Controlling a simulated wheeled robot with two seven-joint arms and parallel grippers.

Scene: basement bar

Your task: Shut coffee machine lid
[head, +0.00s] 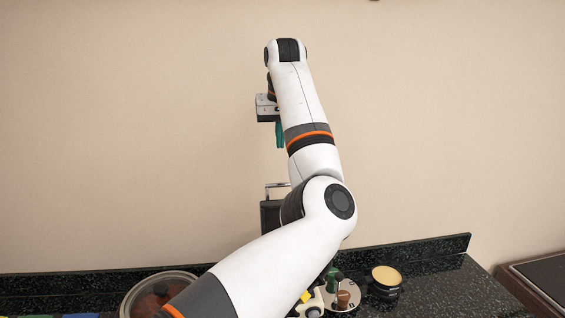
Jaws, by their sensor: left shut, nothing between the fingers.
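My left arm reaches up from the lower part of the head view and covers much of the middle. My left gripper (279,134) hangs at its far end, pointing down, with teal fingers partly behind the arm. It is shut and empty, above the coffee machine and apart from it. The coffee machine (269,217) appears to be the dark boxy thing at the back of the counter, with a thin metal bar on top. My arm hides most of it, so I cannot tell how its lid stands. My right gripper is out of view.
A dark speckled counter (440,290) with a low backsplash runs along the wall. A round glass-lidded pan (150,293) stands at the left. A round board (344,299) with small items and a tan-topped dark jar (386,278) stand right of my arm. The counter's right end is clear.

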